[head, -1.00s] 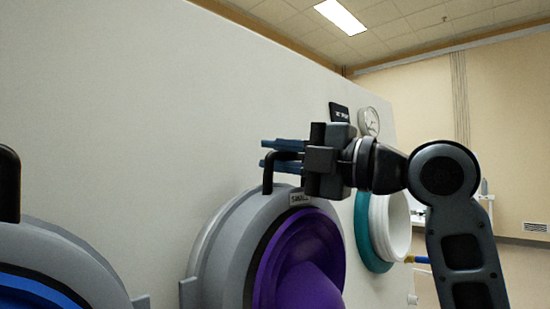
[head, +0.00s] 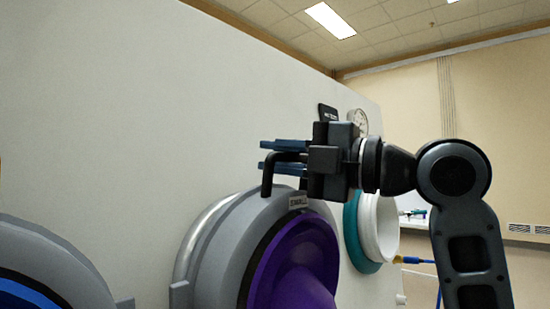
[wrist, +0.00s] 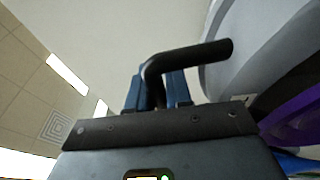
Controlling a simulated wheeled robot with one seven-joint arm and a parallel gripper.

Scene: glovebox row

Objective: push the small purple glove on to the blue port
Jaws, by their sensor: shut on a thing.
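The purple glove (head: 297,268) sits in a thick grey ring with a "SMALL" label (head: 298,202), near the white wall at lower centre of the head view. The glove also shows at the right edge of the wrist view (wrist: 292,122). My gripper (head: 285,155) is shut on the black bent handle (head: 267,180) on top of this ring; the handle (wrist: 190,58) lies between the blue fingers in the wrist view. A blue round thing (head: 22,291) inside another grey ring is cut off at lower left; I cannot tell whether it is the blue port.
A teal ring (head: 352,238) with a white collar (head: 382,230) is on the wall to the right. A round gauge (head: 359,121) and a dark sign (head: 328,113) are above it. A silver curved rim (head: 187,245) shows behind the grey ring's left side.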

